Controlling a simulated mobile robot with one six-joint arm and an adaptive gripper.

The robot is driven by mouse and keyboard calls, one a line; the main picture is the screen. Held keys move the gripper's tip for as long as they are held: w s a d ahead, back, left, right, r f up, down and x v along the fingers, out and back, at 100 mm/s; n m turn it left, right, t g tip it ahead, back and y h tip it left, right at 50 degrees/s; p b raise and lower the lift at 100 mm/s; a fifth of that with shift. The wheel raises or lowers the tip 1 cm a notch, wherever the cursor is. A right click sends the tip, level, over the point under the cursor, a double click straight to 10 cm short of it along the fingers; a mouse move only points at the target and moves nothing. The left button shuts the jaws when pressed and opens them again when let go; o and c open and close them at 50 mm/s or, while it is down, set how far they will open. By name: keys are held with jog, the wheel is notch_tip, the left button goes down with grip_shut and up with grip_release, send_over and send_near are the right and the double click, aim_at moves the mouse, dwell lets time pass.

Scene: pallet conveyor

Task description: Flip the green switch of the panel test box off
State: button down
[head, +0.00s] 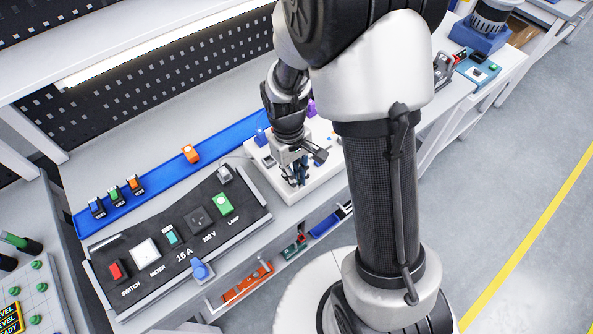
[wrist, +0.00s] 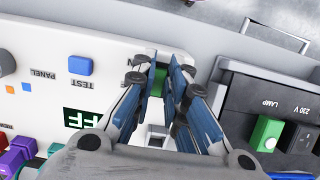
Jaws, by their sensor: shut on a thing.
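The white panel test box (head: 262,160) stands on the bench, right of the black panel. It fills much of the wrist view (wrist: 110,40), with upside-down "PANEL TEST" lettering beside a blue button (wrist: 80,66). A dark display on it shows light letters ending in "FF", partly covered by my gripper. My gripper (wrist: 167,80) is over the box, its blue-padded fingers shut on the green switch (wrist: 160,84). Only a strip of the switch shows between the fingers, so its tilt cannot be told. In the head view my gripper (head: 297,172) hides the switch.
A black panel (head: 135,275) with a red switch, meter, sockets and a green lamp part lies left of the box. A blue tray (head: 155,182) with small orange, green and blue parts runs behind. Purple and blue parts sit near the box. Shelf bins hang below the bench front.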

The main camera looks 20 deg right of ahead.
jog(key=shift+w+r+g+h+p, duration=0.1)
jog(key=shift+w+g+h+p, duration=0.15)
jog(key=shift+g+p, duration=0.35)
jog(key=c, duration=1.6)
grip_release()
jog(key=v, duration=1.2)
jog(key=shift+a, duration=0.1)
